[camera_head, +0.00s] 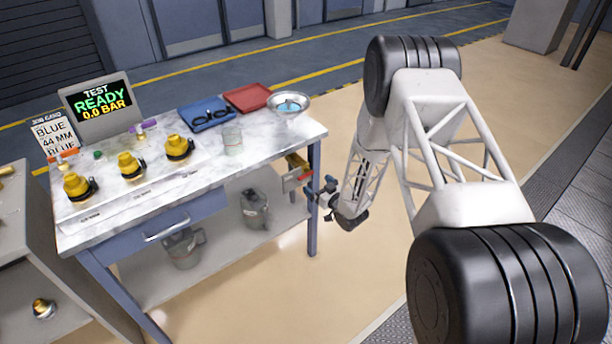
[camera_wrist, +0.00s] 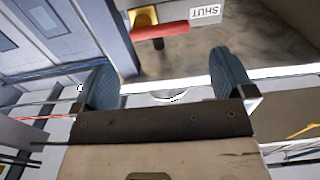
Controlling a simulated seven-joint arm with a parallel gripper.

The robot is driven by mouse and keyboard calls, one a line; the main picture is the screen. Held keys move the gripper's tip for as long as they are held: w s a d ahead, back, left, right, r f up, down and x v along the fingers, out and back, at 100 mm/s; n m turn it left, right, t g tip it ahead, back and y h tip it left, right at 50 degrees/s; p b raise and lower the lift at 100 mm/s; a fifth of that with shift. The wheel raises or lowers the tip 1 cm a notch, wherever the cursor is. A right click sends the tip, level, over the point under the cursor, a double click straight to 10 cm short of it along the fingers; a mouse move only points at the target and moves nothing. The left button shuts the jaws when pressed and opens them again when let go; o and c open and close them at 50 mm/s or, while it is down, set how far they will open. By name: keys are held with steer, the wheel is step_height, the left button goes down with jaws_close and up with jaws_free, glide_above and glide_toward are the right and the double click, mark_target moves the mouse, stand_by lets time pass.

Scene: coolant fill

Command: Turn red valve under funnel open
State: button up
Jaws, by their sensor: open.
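The red valve handle (camera_wrist: 160,30) shows at the top of the wrist view, beside a yellow valve body (camera_wrist: 144,18) and a label reading SHUT (camera_wrist: 205,11). In the head view the red valve (camera_head: 294,180) sits under the right end of the table, below the funnel (camera_head: 289,104), which holds blue liquid. My gripper (camera_head: 322,190) is just to the right of the valve in the head view. In the wrist view its two blue-grey fingers (camera_wrist: 165,80) stand wide apart with nothing between them. The handle lies beyond the fingertips, apart from them.
The marble-topped table (camera_head: 285,140) has a leg (camera_head: 314,215) close to my gripper. A red tray (camera_head: 248,97), a blue tray (camera_head: 205,115) and a clear beaker (camera_head: 232,141) stand on top. A grey jug (camera_head: 254,208) stands on the lower shelf. Floor to the right is clear.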

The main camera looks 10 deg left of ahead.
mark_target(307, 176)
steer(key=shift+w+a, duration=0.1)
steer(key=shift+x, duration=3.75)
steer(key=shift+c, duration=0.3)
steer(key=c, duration=0.8)
steer(key=shift+o, duration=0.2)
